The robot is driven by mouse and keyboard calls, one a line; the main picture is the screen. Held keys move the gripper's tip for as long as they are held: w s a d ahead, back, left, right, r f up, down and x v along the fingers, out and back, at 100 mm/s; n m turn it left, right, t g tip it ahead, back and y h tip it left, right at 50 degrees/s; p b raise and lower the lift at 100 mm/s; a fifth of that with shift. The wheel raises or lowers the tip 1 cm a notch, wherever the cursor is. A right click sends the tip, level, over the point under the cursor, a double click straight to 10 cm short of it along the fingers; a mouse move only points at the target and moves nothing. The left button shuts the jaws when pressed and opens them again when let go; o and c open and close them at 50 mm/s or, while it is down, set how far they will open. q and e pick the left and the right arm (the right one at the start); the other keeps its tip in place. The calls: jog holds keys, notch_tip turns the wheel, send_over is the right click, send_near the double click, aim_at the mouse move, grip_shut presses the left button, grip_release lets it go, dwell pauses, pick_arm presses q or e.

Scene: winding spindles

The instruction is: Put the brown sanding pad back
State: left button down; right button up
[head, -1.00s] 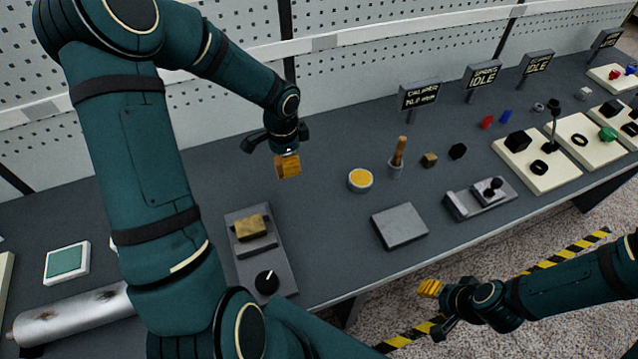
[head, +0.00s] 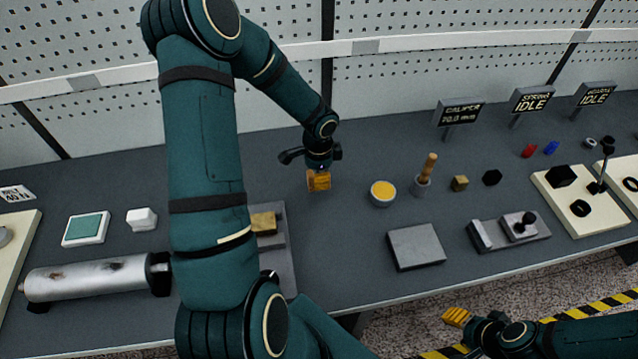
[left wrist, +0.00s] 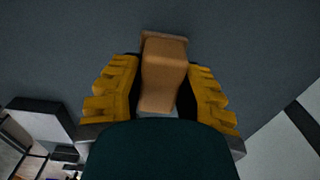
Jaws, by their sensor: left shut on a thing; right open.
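My left gripper (head: 318,181), with yellow fingers, is above the bench left of the yellow-topped round tin (head: 383,193). In the left wrist view the gripper (left wrist: 163,90) is shut on a tan-brown, waisted block (left wrist: 163,75), which looks like the brown sanding pad; the fingers are on both its sides. In the head view the fingers largely hide it. My right gripper (head: 456,317) is open and empty, low in front of the bench edge.
A grey fixture (head: 280,258) with a gold-brown block (head: 263,223) is partly behind my left arm. A white block (head: 141,218), green-topped pad (head: 86,229) and metal roller (head: 90,279) lie left. A grey plate (head: 416,246) lies right. Bench behind the left gripper is clear.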

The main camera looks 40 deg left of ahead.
pick_arm(q)
notch_tip(320, 180, down, 3)
jog(key=shift+f, duration=0.15)
jog(key=shift+f+b, duration=0.1)
jog(key=shift+b, duration=0.25)
jog(key=c, duration=0.7)
grip_release()
jog(key=shift+c, duration=0.2)
jog(key=shift+r, duration=0.4)
notch_tip(320, 180, up, 12)
jog(key=shift+f+p, duration=0.25)
jog(key=shift+p, duration=0.8)
